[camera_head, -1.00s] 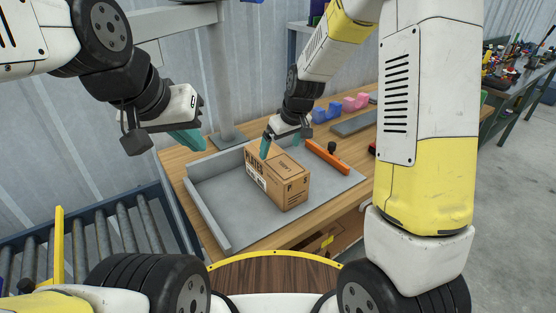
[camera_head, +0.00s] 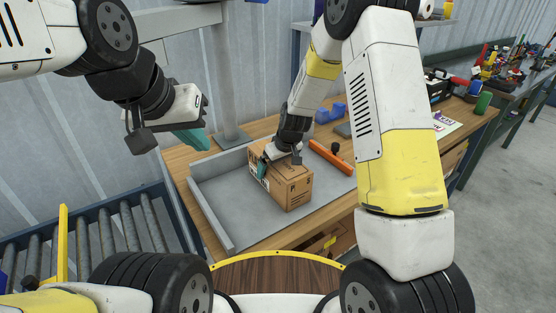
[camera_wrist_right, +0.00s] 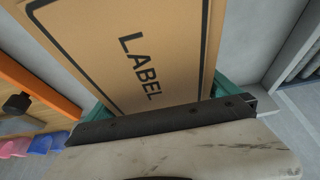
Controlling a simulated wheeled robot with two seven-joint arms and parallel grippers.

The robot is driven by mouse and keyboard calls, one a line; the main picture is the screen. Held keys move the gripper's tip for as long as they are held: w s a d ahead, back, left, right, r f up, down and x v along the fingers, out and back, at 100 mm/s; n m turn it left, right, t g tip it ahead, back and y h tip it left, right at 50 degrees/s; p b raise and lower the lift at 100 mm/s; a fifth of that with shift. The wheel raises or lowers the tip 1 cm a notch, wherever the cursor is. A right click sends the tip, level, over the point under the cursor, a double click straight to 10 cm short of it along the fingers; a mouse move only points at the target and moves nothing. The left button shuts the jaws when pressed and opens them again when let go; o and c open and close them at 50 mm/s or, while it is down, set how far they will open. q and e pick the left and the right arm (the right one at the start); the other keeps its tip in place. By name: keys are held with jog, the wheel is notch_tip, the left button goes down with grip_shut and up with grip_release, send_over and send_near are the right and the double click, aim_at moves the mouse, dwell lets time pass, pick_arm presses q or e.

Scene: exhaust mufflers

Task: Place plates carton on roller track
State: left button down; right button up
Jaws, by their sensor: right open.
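The brown plates carton (camera_head: 292,190) stands upright on the grey tray (camera_head: 230,215) on the wooden bench, and its top marked LABEL fills the right wrist view (camera_wrist_right: 150,45). My right gripper (camera_head: 276,163) is open at the carton's top, with its teal fingers (camera_wrist_right: 160,97) on either side of the carton. I cannot tell whether they touch it. My left gripper (camera_head: 193,140) hangs empty above and left of the tray; its finger gap cannot be made out. The roller track (camera_head: 128,230) lies at the lower left, beside the bench.
The tray has a raised wall (camera_head: 212,210) on the roller track side. An orange bar with a black knob (camera_head: 332,155) lies right of the carton. Blue blocks (camera_head: 330,113) stand farther back. A yellow post (camera_head: 63,245) rises by the roller track.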

jog(key=c, duration=1.8)
jog(key=shift+r, duration=0.1)
jog(key=shift+w, duration=0.1)
